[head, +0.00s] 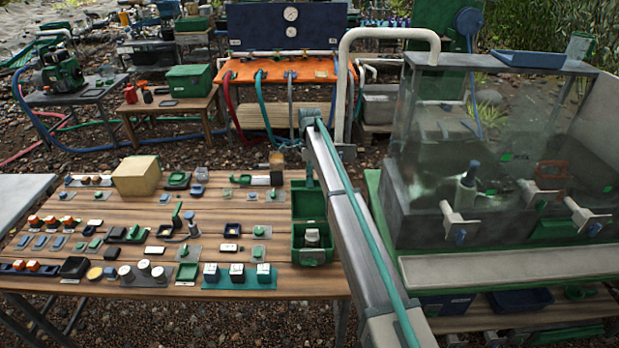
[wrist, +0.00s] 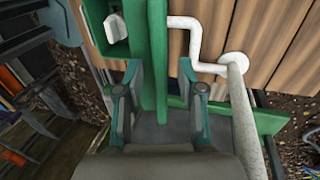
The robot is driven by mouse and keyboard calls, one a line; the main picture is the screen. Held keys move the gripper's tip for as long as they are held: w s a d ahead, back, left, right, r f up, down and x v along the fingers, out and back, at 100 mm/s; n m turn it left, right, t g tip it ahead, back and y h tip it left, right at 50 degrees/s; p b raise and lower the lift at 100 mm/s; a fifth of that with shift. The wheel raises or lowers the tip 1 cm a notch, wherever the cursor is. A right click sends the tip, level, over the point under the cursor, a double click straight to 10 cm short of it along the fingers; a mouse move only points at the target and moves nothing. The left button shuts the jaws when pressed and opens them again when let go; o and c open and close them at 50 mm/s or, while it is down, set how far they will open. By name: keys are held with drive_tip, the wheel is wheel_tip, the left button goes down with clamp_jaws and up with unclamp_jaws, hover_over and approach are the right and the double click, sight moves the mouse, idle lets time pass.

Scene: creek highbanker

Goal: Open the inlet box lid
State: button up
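A green box (head: 312,256) stands at the right end of the wooden table, with a pale, knob-like part at its front. A green panel (head: 308,205) rises behind that part; I cannot tell for sure whether it is the inlet box lid. In the wrist view a green box-like part (wrist: 94,22) with a white piece is at upper left, beside a long green strip (wrist: 157,40). My gripper (wrist: 158,78) is open, its fingers either side of the strip's line with gaps showing. Contact is not visible. My arm hides part of the head view.
A white pipe (wrist: 194,35) bends close to the right finger, and a thicker upright (wrist: 245,120) stands beside it. The wooden table (head: 110,205) holds many small parts. A clear-walled tank (head: 420,160) stands right of my arm.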

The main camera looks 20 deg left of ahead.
sight(310, 189)
drive_tip(key=shift+c, duration=0.3)
clamp_jaws()
drive_tip(key=s, duration=0.1)
drive_tip(key=s+t+b, duration=0.1)
drive_tip(key=d+b, duration=0.1)
drive_tip(key=shift+s+d+r+t+y, duration=0.1)
drive_tip(key=shift+s+r+t+y, duration=0.2)
drive_tip(key=shift+s+y, duration=0.1)
drive_tip(key=shift+s+d+r+t+b, duration=0.15)
drive_tip(key=shift+s+r+t+b, duration=0.1)
drive_tip(key=shift+s+t+b, duration=0.2)
drive_tip(key=shift+w+r, duration=0.1)
drive_tip(key=shift+w, duration=0.05)
